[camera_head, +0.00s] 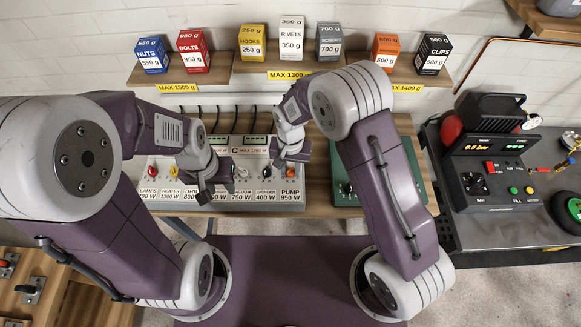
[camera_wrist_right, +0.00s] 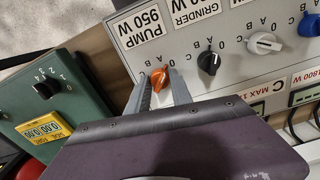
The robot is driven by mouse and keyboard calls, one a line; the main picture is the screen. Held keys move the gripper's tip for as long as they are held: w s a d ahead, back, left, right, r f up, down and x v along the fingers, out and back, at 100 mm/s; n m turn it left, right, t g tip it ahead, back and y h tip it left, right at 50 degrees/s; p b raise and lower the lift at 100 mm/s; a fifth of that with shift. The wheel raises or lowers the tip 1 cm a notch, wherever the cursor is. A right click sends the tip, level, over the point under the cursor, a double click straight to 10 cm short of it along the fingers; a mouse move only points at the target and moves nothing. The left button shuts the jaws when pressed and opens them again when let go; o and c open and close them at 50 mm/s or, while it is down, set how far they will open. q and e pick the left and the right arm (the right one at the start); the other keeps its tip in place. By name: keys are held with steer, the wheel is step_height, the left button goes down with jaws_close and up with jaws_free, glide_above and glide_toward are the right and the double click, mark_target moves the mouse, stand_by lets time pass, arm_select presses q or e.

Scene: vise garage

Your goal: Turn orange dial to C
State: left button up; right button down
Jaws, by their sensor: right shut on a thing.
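The orange dial (camera_wrist_right: 159,77) sits on the light panel beside the "PUMP 950 W" label (camera_wrist_right: 138,29) in the right wrist view. My right gripper (camera_wrist_right: 160,84) has one finger on each side of the dial and is shut on it. The fingers hide part of the dial, and I cannot tell which letter it points to. In the head view the orange dial (camera_head: 291,173) is at the panel's right end, just below my right gripper (camera_head: 291,161). My left gripper (camera_head: 219,192) hangs over the panel's left-middle part; its finger opening is unclear.
Black (camera_wrist_right: 209,62), white (camera_wrist_right: 264,43) and blue dials stand beside the orange one. A green box (camera_wrist_right: 47,105) with a black knob is close by. Labelled weight boxes stand on shelves (camera_head: 273,67) behind. A compressor bench (camera_head: 480,225) is at right.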

steer(key=n, duration=0.5)
steer(key=shift+n, duration=0.3)
steer(key=n, duration=0.5)
steer(key=shift+r+p, duration=0.1)
steer(key=shift+p, duration=0.25)
steer(key=n, duration=0.5)
steer(key=shift+n, duration=0.4)
steer(key=shift+w+n, duration=0.1)
steer(key=shift+n, duration=2.2)
steer(key=c, duration=1.1)
jaws_free()
steer(key=shift+c, duration=0.2)
